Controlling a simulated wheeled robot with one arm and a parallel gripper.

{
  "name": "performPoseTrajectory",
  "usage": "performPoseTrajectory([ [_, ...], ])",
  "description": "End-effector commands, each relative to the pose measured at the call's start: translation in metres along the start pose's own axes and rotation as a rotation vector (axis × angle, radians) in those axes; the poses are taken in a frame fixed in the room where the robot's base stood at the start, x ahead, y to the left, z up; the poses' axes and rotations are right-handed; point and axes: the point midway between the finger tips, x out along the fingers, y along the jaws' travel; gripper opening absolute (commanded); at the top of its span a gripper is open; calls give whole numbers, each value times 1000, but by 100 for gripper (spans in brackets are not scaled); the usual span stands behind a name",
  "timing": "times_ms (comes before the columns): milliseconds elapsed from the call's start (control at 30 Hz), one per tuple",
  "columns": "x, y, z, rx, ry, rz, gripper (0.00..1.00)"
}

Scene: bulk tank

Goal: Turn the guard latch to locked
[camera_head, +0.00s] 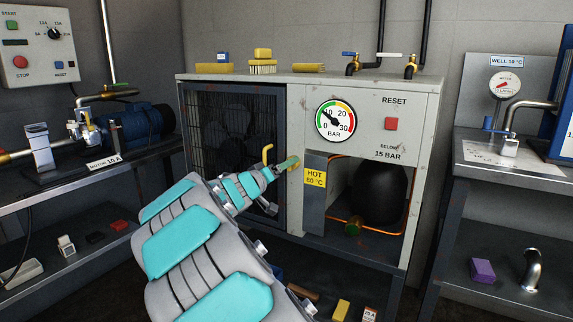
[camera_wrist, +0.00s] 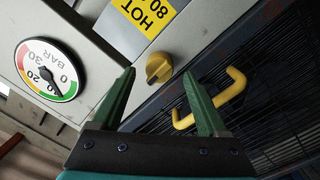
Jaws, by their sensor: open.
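The guard latch (camera_wrist: 159,68) is a yellow knob on the pale panel strip beside the dark mesh guard (camera_wrist: 250,95). In the wrist view it shows between and just beyond my fingertips, and its pointer seems to run slantwise; I cannot read its setting. My gripper (camera_wrist: 159,76) is open, with green fingers either side of the knob in view and no clear contact. In the head view my gripper (camera_head: 287,164) is at the guard's right edge and hides the latch. The guard's yellow handle (camera_head: 267,153) is just left of it and also shows in the wrist view (camera_wrist: 212,100).
Right of the gripper are the HOT 80 °C label (camera_head: 315,178), the pressure gauge (camera_head: 335,121) and an open bay with a black vessel (camera_head: 379,193). Brushes and a sponge (camera_head: 263,60) lie on the cabinet top. Side benches stand left and right.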

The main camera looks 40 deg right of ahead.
Motion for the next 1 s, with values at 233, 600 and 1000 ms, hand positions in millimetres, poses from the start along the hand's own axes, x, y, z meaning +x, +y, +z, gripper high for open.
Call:
performPoseTrajectory([
  [233, 16, 1, -1, 2, 2, 1, 77],
  [600, 16, 0, -1, 1, 1, 0, 61],
  [1000, 16, 0, 0, 1, 1, 0, 16],
])
